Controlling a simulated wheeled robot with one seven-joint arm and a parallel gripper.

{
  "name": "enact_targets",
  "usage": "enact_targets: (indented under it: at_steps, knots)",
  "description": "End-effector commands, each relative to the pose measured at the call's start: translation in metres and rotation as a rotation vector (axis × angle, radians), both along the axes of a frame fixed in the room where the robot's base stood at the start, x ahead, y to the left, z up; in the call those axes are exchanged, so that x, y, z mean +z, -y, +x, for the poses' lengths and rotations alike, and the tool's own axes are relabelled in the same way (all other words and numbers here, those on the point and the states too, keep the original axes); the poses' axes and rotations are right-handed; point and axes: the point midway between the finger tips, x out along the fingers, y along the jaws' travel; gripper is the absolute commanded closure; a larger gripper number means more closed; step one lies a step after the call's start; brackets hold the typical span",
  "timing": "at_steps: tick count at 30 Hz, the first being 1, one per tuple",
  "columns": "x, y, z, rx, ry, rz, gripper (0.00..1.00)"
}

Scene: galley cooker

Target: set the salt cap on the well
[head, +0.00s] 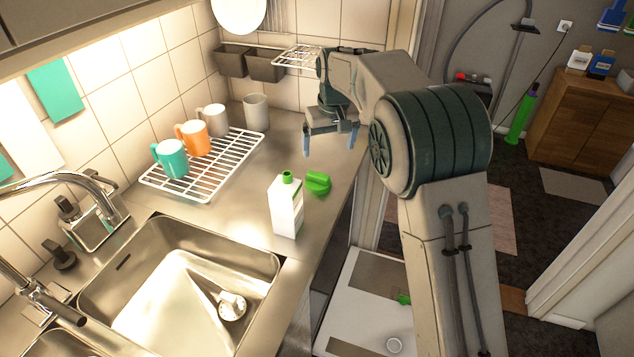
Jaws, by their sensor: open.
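My gripper (330,143) is open and empty, its blue-tipped fingers pointing down above the counter's right part. A green cap-like piece (318,183) lies on the counter, below the gripper in the picture and apart from it. A white bottle with a green neck (287,208) stands upright just left of that piece. A white panel (350,325) with grey areas lies low at the right of the counter. On it are a small round ring (394,345), possibly the well, and a small green piece (403,299). I cannot tell for certain which green piece is the salt cap.
A white wire rack (218,180) holds a teal mug (170,160), an orange mug (193,138) and a grey mug (213,120). Another grey mug (256,112) stands behind. The steel sink (265,262) and tap (60,183) are at left. The counter around the green piece is mostly clear.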

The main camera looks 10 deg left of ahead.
Motion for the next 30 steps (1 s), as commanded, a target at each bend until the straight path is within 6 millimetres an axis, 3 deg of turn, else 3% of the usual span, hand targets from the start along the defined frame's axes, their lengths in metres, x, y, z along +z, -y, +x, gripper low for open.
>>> enact_targets:
  at_steps: [5,18,30]
  knots:
    - [-0.018,-0.019,0.006,0.028,-0.005,-0.009,0.06]
    - [-0.09,-0.027,0.017,0.031,-0.006,-0.01,0.06]
    - [-0.121,-0.031,0.029,0.028,-0.006,-0.011,0.06]
